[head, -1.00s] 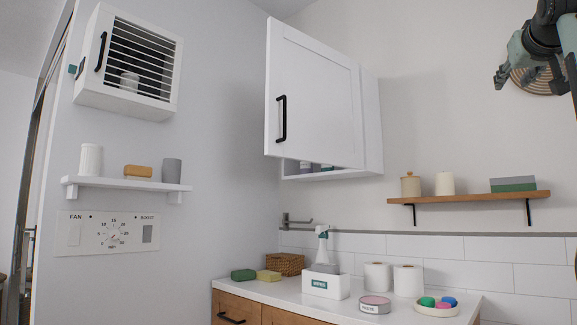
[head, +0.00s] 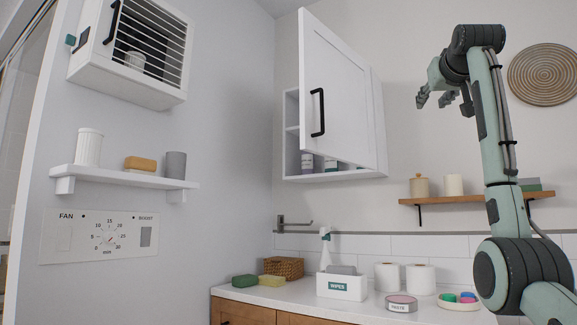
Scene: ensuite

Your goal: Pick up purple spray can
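The white wall cabinet (head: 290,105) hangs at the corner with its door (head: 340,90) partly open. Several small containers stand on its bottom shelf, partly hidden by the door. The leftmost, a dark, slightly purple container with a pale label (head: 307,162), may be the purple spray can; it is too small to be sure. My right gripper (head: 434,100) is raised to the right of the cabinet door, apart from it, with its fingers spread and nothing between them. My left gripper is not in view.
A wooden shelf (head: 440,199) with jars is below my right arm. The counter holds a white spray bottle (head: 326,246), a wipes box (head: 341,287), paper rolls (head: 420,279) and a paste tin (head: 401,303). A slatted white wall box (head: 125,80) is at upper left.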

